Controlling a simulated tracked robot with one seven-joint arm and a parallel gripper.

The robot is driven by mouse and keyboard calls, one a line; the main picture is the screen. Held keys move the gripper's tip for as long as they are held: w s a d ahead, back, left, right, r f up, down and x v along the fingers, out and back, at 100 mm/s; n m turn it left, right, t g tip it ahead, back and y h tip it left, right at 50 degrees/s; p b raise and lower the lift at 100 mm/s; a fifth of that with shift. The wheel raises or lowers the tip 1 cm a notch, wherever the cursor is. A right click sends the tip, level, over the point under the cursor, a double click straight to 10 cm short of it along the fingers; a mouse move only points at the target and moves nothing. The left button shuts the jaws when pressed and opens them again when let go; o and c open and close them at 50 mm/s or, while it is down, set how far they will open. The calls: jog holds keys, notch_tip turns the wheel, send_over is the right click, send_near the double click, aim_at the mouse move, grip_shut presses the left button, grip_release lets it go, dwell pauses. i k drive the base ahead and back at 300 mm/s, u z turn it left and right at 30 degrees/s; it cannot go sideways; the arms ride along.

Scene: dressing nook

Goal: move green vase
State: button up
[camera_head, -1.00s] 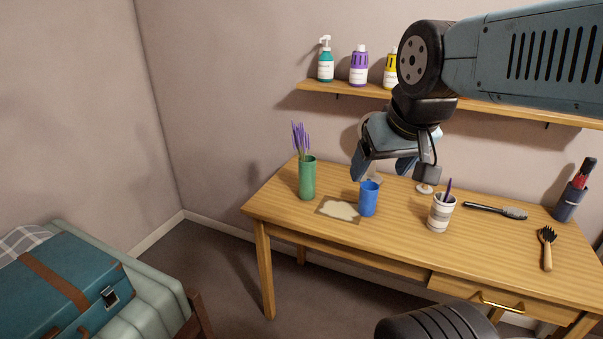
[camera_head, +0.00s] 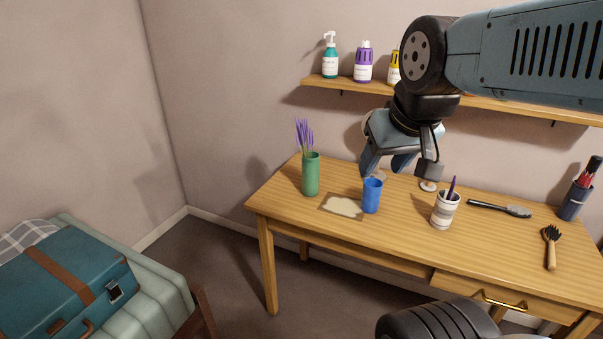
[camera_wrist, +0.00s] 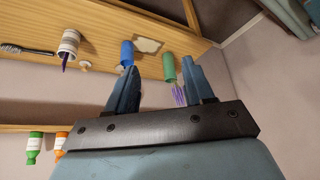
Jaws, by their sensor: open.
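The green vase (camera_head: 311,177) stands upright at the left end of the wooden table, with purple lavender stems in it. It also shows in the wrist view (camera_wrist: 169,67), beyond my gripper and between its two fingers. My gripper (camera_head: 385,165) is open and empty. It hangs above the back of the table, to the right of the vase and apart from it. In the wrist view my gripper's fingers (camera_wrist: 164,88) are spread wide.
A blue cup (camera_head: 372,197) stands right of the vase, near a pale mat (camera_head: 328,209). A striped cup (camera_head: 444,212), a brush (camera_head: 500,208) and a dark holder (camera_head: 572,203) are farther right. A wall shelf (camera_head: 470,104) with bottles is above. A teal suitcase (camera_head: 60,285) is at left.

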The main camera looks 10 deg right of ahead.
aim_at(310, 167)
jog(key=z, duration=1.2)
jog(key=i, duration=0.1)
jog(key=u, duration=3.45)
jog(key=k, duration=1.3)
jog(key=z, duration=1.1)
jog(key=i, duration=1)
jog(key=z, duration=0.05)
